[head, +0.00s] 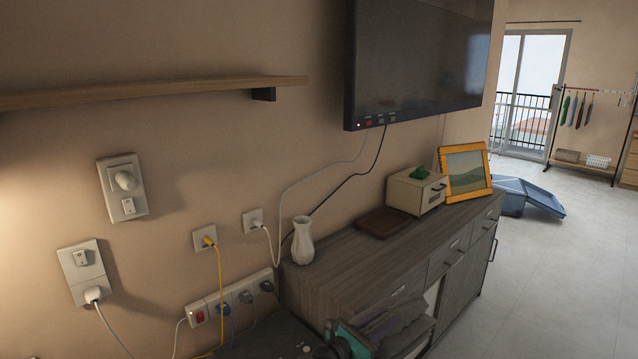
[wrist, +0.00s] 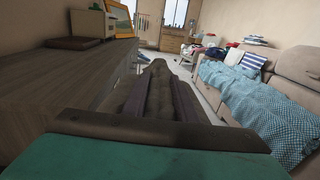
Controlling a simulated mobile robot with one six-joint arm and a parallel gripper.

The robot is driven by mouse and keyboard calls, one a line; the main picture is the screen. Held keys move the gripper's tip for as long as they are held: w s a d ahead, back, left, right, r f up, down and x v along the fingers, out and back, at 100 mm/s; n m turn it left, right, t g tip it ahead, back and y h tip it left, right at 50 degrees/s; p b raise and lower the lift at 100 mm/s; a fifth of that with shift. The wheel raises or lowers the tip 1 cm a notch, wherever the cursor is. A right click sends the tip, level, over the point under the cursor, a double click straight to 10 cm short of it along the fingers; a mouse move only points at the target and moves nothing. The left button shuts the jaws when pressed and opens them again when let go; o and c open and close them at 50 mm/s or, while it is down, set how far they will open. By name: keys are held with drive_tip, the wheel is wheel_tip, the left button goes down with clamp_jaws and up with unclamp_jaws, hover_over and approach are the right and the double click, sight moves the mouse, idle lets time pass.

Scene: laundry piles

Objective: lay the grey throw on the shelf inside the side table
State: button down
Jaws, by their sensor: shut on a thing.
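My gripper (wrist: 160,88) is shut on a dark grey-brown cloth, which looks like the grey throw (wrist: 158,72). The cloth bulges between and beyond the two fingers in the wrist view. In the head view my gripper (head: 392,326) is at the bottom, in front of the sideboard's near end, with the dark bunched throw (head: 405,335) at it. The throw's lower part is cut off by the frame. I cannot make out the side table or its inner shelf for certain in either view.
A grey wooden sideboard (head: 350,258) stands along the wall, with a white vase (head: 302,240), a cream box (head: 416,191) and a yellow picture frame (head: 465,172) on top. A sofa (wrist: 285,83) with a blue patterned blanket (wrist: 250,105) is at right. Floor shows beyond.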

drive_tip(key=shift+r, duration=0.2)
wheel_tip(320, 180, up, 17)
drive_tip(key=p, duration=1.7)
drive_tip(key=shift+a+f, duration=0.1)
drive_tip(key=shift+f, duration=0.05)
